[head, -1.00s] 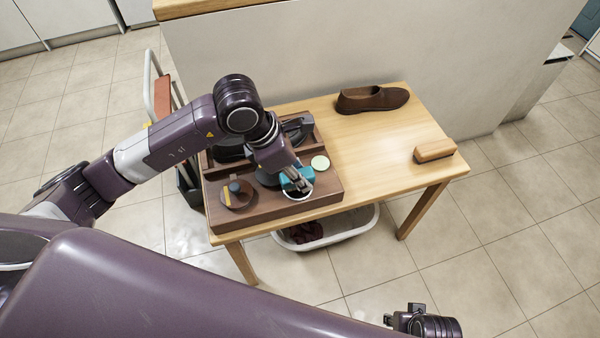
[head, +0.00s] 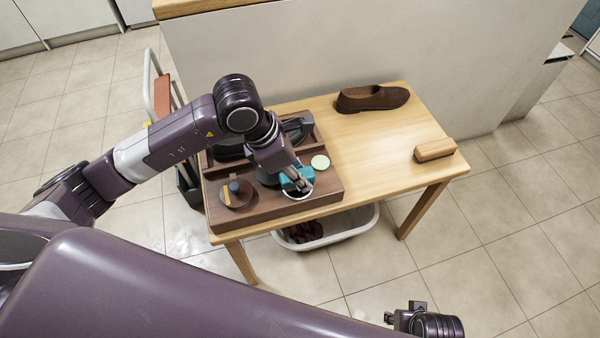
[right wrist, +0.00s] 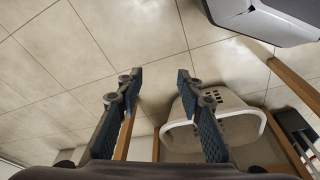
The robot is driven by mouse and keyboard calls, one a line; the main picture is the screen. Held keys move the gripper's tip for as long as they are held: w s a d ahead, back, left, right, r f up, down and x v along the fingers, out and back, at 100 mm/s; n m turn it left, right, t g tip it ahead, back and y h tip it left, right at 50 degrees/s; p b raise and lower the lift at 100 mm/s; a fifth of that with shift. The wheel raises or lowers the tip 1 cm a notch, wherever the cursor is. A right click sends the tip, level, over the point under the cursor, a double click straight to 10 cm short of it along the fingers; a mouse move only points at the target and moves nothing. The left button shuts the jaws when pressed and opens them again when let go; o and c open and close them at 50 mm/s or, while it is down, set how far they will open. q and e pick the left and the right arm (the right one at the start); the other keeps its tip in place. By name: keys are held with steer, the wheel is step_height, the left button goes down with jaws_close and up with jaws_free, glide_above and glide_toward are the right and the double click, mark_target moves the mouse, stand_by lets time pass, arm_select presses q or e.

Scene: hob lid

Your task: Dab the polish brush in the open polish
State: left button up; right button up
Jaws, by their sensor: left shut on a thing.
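My left gripper (head: 299,181) is shut, pointing down over the front right part of a dark wooden tray. What it holds, likely the polish brush, is almost wholly hidden by the teal fingers. The open polish (head: 299,195) is a round dark tin with a pale rim, right under the fingertips. I cannot tell whether the brush touches the polish. My right gripper (right wrist: 160,84) is open and empty in the right wrist view, away from the table; it also shows at the bottom of the head view (head: 390,318).
The tray (head: 270,218) also holds a round brown item (head: 238,194) and a pale green disc (head: 320,162). A brown shoe (head: 372,99) and a wooden brush (head: 435,150) rest on the table (head: 385,150). A white basket (head: 345,228) stands beneath. The table's middle is clear.

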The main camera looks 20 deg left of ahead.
arm_select(q)
steer(key=shift+f, duration=0.1)
arm_select(e)
steer(key=shift+r, duration=0.15)
steer(key=shift+w+r, duration=0.1)
steer(key=shift+r, duration=0.15)
arm_select(q)
steer(key=shift+f, duration=0.1)
stand_by(0.3)
arm_select(e)
steer(key=shift+r, duration=0.1)
steer(key=shift+r, duration=0.25)
arm_select(q)
steer(key=shift+f+b, duration=0.1)
steer(key=shift+b, duration=0.2)
arm_select(e)
steer(key=shift+r, duration=0.15)
steer(key=shift+r, duration=0.2)
